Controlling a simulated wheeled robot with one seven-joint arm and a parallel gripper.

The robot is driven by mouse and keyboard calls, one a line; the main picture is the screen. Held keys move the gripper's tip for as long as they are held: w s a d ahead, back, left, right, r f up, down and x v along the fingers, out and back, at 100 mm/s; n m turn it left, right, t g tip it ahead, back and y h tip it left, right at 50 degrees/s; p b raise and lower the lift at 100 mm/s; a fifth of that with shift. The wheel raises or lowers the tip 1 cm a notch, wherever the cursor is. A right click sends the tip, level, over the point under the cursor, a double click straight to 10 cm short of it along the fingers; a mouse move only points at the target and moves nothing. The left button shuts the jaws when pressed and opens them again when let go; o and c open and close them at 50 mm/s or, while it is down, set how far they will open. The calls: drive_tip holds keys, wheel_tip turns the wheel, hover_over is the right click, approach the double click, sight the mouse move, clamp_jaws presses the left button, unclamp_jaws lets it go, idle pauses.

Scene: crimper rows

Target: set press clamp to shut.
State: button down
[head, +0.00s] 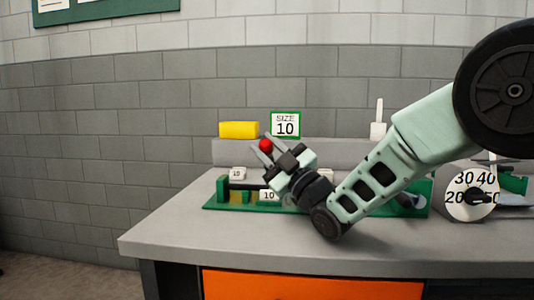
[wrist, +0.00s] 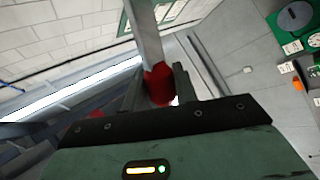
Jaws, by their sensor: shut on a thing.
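The red knob (head: 266,146) of the press clamp shows at the tips of my gripper (head: 268,148), above the bench. In the wrist view the red knob (wrist: 158,84) sits between the two fingers of my gripper (wrist: 158,92), which are shut on it. A pale straight bar (wrist: 146,35) runs from the knob to the top of that view. The green clamp base (head: 222,203) lies on the bench below, with a dark bar and small plates marked 10. My gripper and arm hide much of the clamp's middle.
A grey bench (head: 160,232) carries the fixture, with an orange drawer (head: 310,285) below. A yellow block (head: 239,130) and a SIZE 10 sign (head: 285,124) stand on the back ledge. A numbered dial (head: 471,206) is at the right. The bench's left front is clear.

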idle(0.3)
drive_tip(key=c, duration=1.1)
unclamp_jaws()
drive_tip(key=v, duration=0.2)
drive_tip(key=shift+s+d+f, duration=0.15)
drive_tip(key=shift+d+f, duration=0.05)
drive_tip(key=shift+d, duration=0.15)
drive_tip(key=s+d+p, duration=0.1)
drive_tip(key=s+d, duration=0.6)
drive_tip(key=d, duration=0.2)
drive_tip(key=shift+s+d, duration=0.25)
drive_tip(key=shift+d, duration=0.05)
drive_tip(key=shift+f, duration=0.1)
